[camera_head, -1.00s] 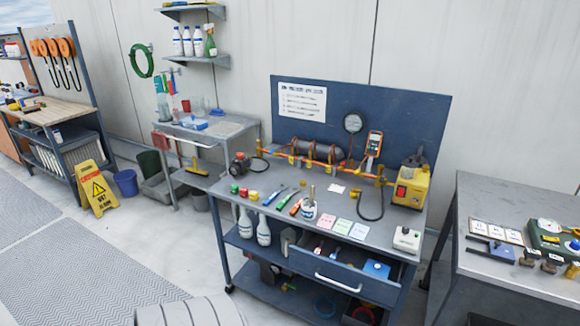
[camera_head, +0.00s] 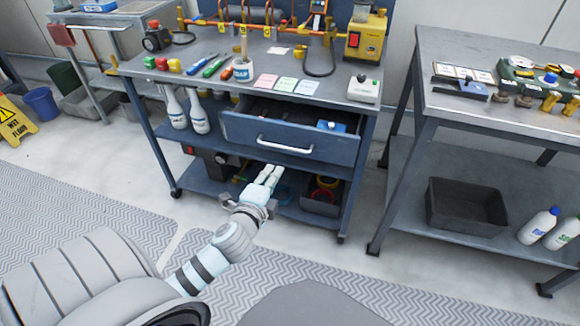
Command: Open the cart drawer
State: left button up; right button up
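The blue-grey cart (camera_head: 157,137) stands in the middle of the head view. Its drawer (camera_head: 235,130) stands partly out below the top, with items visible inside, including a blue box (camera_head: 331,125). A white bar handle (camera_head: 285,147) is on the drawer front. My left gripper (camera_head: 269,176) is in front of the cart, below the handle in the picture and apart from it. Its two pale fingers point toward the cart and look close together with nothing seen between them; how far they are spread is unclear. My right gripper is not in view.
The cart top holds a yellow device (camera_head: 366,35), coloured cards, tools and a grey button box (camera_head: 364,88). A second table (camera_head: 480,112) with a black bin (camera_head: 467,207) stands right. Floor before the cart is open.

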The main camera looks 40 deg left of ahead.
aim_at(289, 149)
pick_arm(q)
jog(key=shift+w+r+b+x, duration=0.15)
jog(key=shift+b+x, duration=0.5)
jog(key=shift+x, duration=1.7)
jog(key=shift+r+b+x, duration=0.3)
jog(key=shift+b+x, duration=0.3)
jog(key=shift+x, duration=1.8)
jog(key=shift+w+r+b+x, duration=0.15)
jog(key=shift+b+x, duration=0.5)
jog(key=shift+x, duration=1.7)
jog(key=shift+s+d+r, duration=0.1)
grip_shut()
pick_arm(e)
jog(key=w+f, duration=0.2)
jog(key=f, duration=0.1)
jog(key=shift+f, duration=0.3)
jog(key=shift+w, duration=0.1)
